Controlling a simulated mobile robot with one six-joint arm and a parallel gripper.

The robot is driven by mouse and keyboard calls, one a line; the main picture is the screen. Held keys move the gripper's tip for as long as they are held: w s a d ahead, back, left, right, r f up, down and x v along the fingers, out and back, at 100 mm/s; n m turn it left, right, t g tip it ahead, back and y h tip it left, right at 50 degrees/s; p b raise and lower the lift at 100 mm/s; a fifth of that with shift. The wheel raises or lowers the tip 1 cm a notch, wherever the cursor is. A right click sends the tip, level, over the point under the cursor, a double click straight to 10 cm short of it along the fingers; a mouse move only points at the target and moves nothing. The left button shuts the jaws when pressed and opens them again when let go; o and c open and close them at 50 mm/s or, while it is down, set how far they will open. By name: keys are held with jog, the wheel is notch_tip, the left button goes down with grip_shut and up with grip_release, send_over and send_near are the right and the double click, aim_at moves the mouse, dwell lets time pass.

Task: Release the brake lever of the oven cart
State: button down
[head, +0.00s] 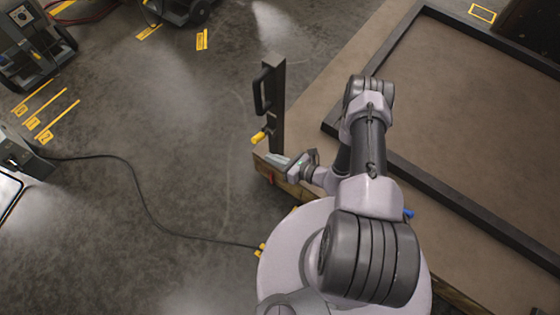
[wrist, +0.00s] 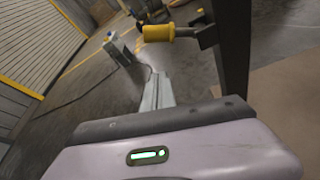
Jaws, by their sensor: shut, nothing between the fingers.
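The brake lever (head: 259,137) has a yellow grip and sticks out to the left from a dark upright post (head: 278,112) at the corner of the cart. The post also carries a black loop handle (head: 262,92) higher up. The cart's brown deck (head: 470,130) lies to the right. My gripper (head: 274,159) is shut and empty, a little below and right of the yellow grip. In the wrist view the yellow grip (wrist: 172,33) shows beyond my gripper's fingers (wrist: 158,82), with a gap in the picture. The post (wrist: 234,50) stands to their right.
A dark raised frame (head: 440,190) borders part of the deck. A black cable (head: 140,195) runs over the floor at left. Dark machines stand at the upper left (head: 30,50) and top (head: 180,10).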

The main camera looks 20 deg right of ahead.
jog(key=shift+p+v, duration=0.4)
jog(key=shift+v, duration=1.65)
